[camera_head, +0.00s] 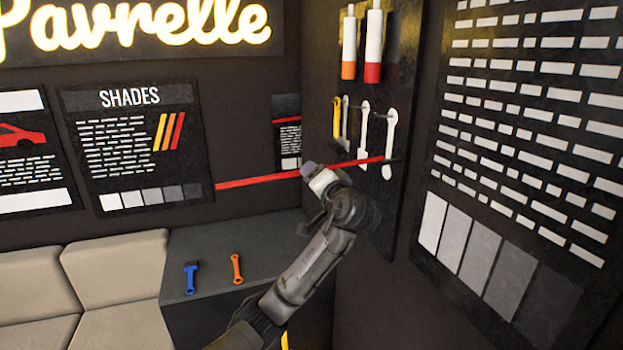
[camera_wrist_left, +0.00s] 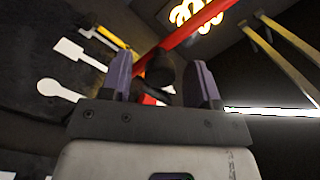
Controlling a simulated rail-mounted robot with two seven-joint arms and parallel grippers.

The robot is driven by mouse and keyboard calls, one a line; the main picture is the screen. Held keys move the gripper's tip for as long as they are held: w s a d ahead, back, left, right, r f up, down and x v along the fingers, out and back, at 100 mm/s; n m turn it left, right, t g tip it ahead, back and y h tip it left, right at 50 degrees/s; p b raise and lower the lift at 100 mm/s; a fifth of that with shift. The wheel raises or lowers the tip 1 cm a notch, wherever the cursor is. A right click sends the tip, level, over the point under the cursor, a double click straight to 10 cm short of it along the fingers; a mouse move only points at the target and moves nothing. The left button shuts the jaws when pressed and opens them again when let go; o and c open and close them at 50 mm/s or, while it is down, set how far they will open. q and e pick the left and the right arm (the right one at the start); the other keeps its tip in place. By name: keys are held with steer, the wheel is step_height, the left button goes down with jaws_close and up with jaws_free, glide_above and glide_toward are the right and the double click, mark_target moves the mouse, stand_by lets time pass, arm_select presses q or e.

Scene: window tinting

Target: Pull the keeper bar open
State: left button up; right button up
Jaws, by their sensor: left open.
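The keeper bar is a red bar (camera_head: 258,180) that runs in front of the corner, its right end by the dark tool panel. My left gripper (camera_head: 309,170) is at the bar, around its middle in the head view. In the left wrist view the red bar (camera_wrist_left: 192,30) slants across beyond the fingers. A dark round knob (camera_wrist_left: 160,70) shows between the open purple fingers of my left gripper (camera_wrist_left: 161,82). I cannot tell whether the fingers touch it. My right gripper is not in view.
The tool panel (camera_head: 345,112) holds white tools and two bottles (camera_head: 373,45). A dark counter (camera_head: 205,285) below carries a blue tool (camera_head: 191,277) and an orange tool (camera_head: 236,268). A beige sofa (camera_head: 115,270) stands at left. A chart board (camera_head: 520,130) hangs at right.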

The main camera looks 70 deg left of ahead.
arm_select(q)
steer(key=d+b, duration=0.2)
steer(key=d, duration=0.8)
steer(key=shift+w+d, duration=0.25)
steer(key=shift+d, duration=0.15)
